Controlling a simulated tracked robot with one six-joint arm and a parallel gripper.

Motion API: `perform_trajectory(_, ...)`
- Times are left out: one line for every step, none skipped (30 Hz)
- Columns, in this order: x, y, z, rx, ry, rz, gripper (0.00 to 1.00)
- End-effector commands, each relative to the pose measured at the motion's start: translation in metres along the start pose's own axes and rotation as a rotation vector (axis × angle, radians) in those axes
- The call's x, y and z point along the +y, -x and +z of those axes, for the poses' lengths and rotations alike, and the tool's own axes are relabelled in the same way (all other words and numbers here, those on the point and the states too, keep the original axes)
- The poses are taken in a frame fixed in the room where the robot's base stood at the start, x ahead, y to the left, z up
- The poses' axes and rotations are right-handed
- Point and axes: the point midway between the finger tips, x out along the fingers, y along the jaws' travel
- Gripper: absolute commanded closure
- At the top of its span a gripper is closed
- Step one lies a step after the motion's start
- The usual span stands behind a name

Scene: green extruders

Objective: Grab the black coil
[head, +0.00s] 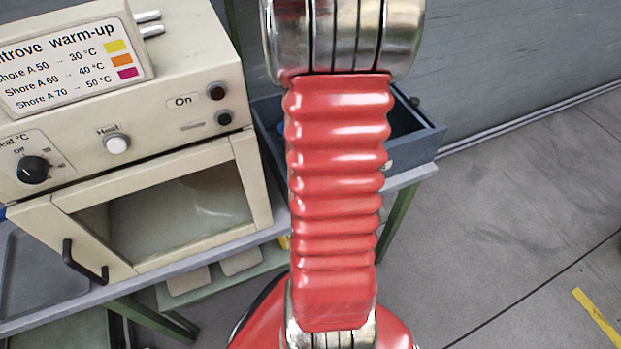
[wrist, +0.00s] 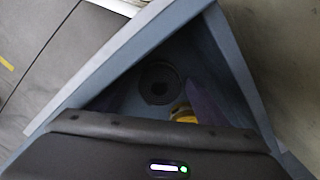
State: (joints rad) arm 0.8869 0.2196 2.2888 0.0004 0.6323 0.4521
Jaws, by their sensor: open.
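The black coil (wrist: 158,83) is a dark round ring with a hole in its middle. It lies inside the blue-grey bin (wrist: 95,83), against the dark interior. In the head view the bin (head: 418,140) stands on the bench behind my red arm, and the coil does not show there. The dark housing of my gripper (wrist: 150,150), with a small green light, fills the bottom of the wrist view. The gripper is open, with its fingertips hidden. The housing is in front of the bin opening, with no visible contact with the coil.
A yellow item (wrist: 183,112) sits beside the coil in the bin, partly covered by my gripper. A cream oven (head: 150,170) with knobs and a label stands left of the bin on the grey bench. Open floor (head: 510,230) lies to the right.

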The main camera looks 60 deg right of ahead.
Motion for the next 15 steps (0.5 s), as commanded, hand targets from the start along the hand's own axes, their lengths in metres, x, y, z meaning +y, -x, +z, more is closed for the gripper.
perform_trajectory(0.0, 0.0001, -0.0001, 0.0, 0.0, 0.0, 0.32)
perform_trajectory(0.0, 0.0002, -0.0001, 0.0, 0.0, 0.0, 0.32)
perform_trajectory(0.0001, 0.0002, -0.0001, 0.0, 0.0, 0.0, 0.32)
perform_trajectory(0.0, 0.0002, -0.0001, 0.0, 0.0, 0.0, 0.32)
perform_trajectory(0.0001, 0.0002, -0.0001, 0.0, 0.0, 0.0, 0.32)
perform_trajectory(0.0001, 0.0002, -0.0001, 0.0, 0.0, 0.0, 0.32)
perform_trajectory(0.0001, 0.0002, -0.0001, 0.0, 0.0, 0.0, 0.34)
perform_trajectory(0.0001, 0.0002, -0.0001, 0.0, 0.0, 0.0, 0.36)
perform_trajectory(0.0001, 0.0003, -0.0001, 0.0, 0.0, 0.0, 0.39)
perform_trajectory(0.0001, 0.0003, -0.0001, 0.0, 0.0, 0.0, 0.41)
perform_trajectory(0.0001, 0.0003, -0.0001, 0.0, 0.0, 0.0, 0.43)
perform_trajectory(0.0001, 0.0003, -0.0001, 0.0, 0.0, 0.0, 0.46)
perform_trajectory(0.0001, 0.0003, -0.0001, 0.0, 0.0, 0.0, 0.48)
perform_trajectory(0.0001, 0.0003, -0.0001, 0.0, 0.0, 0.0, 0.5)
perform_trajectory(0.0001, 0.0003, -0.0001, 0.0, 0.0, 0.0, 0.53)
